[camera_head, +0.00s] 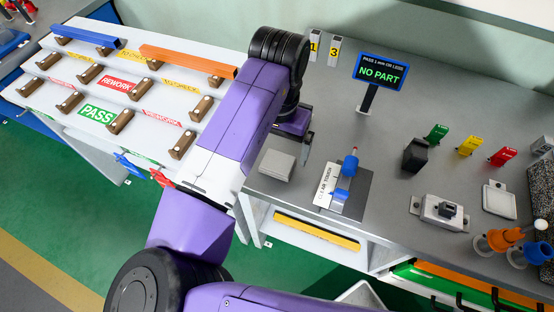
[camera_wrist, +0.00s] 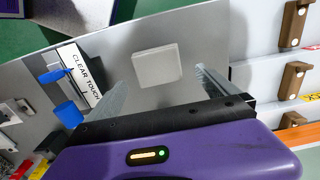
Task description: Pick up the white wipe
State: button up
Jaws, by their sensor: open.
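The white wipe (camera_head: 277,165) is a pale, flat square pad lying on the grey bench, left of the blue gauge. In the wrist view the wipe (camera_wrist: 158,66) lies beyond and between my two fingers, and nothing touches it. My gripper (camera_wrist: 160,80) is open and empty, with a finger to each side of the wipe in that view. In the head view my gripper (camera_head: 307,145) is partly hidden by my purple arm, and one finger shows just right of the wipe, above the bench.
The blue gauge (camera_head: 345,180) with a "CLEAR TOUCH" plate stands right of the wipe. A "NO PART" display (camera_head: 380,72) stands behind. A white rack table (camera_head: 60,95) with brown supports, a blue bar and an orange bar is at left. Bare bench surrounds the wipe.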

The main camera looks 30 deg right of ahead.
aim_at(279, 157)
jog(key=shift+f, duration=1.35)
jog(key=c, duration=1.4)
jog(key=shift+c, duration=0.2)
notch_tip(279, 157, up, 20)
jog(key=shift+b, duration=0.45)
jog(key=o, duration=0.8)
jog(key=c, duration=0.6)
